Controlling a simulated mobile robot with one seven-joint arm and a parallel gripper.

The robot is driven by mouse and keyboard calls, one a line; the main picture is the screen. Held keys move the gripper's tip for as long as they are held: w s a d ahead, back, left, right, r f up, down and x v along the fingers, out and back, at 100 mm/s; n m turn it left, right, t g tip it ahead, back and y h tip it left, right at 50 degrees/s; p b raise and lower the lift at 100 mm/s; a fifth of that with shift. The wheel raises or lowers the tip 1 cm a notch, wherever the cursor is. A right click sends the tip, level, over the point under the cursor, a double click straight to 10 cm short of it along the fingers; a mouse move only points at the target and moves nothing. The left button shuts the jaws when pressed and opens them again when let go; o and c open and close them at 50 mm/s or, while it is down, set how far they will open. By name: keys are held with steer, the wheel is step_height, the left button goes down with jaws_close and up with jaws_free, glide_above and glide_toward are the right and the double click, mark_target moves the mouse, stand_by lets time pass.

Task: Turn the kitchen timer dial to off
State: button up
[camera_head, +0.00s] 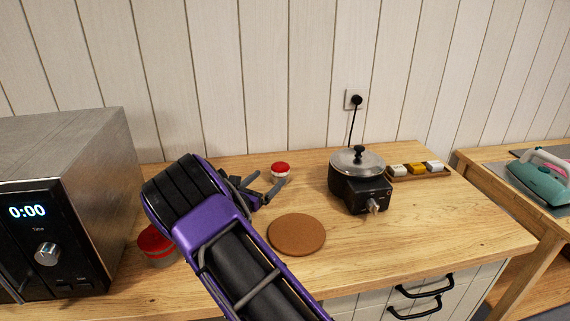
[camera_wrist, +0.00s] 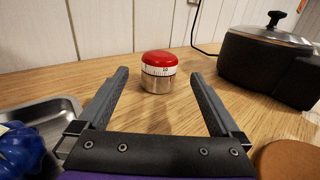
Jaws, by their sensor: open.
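The kitchen timer has a red domed top, a white scale band with small marks and a metal base. In the wrist view the timer (camera_wrist: 158,72) stands upright on the wooden counter, ahead of and between my fingers. In the head view the timer (camera_head: 280,172) stands near the back wall. My gripper (camera_wrist: 160,85) is open and empty, with its fingertips just short of the timer or near its sides; I cannot tell if they touch. In the head view my gripper (camera_head: 264,187) reaches toward the timer. The dial's exact setting is too small to read.
A black cooker (camera_head: 359,186) with a metal lid stands right of the timer, plugged into the wall. A cork mat (camera_head: 297,234) lies in front. A red-lidded jar (camera_head: 156,246) and microwave (camera_head: 60,200) stand left. A metal tray (camera_wrist: 62,108) holds something blue. A small block rack (camera_head: 418,174) is far right.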

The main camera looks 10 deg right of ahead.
mark_target(285, 163)
steer(key=x, duration=1.1)
steer(key=shift+w+d, duration=0.2)
steer(key=c, duration=1.3)
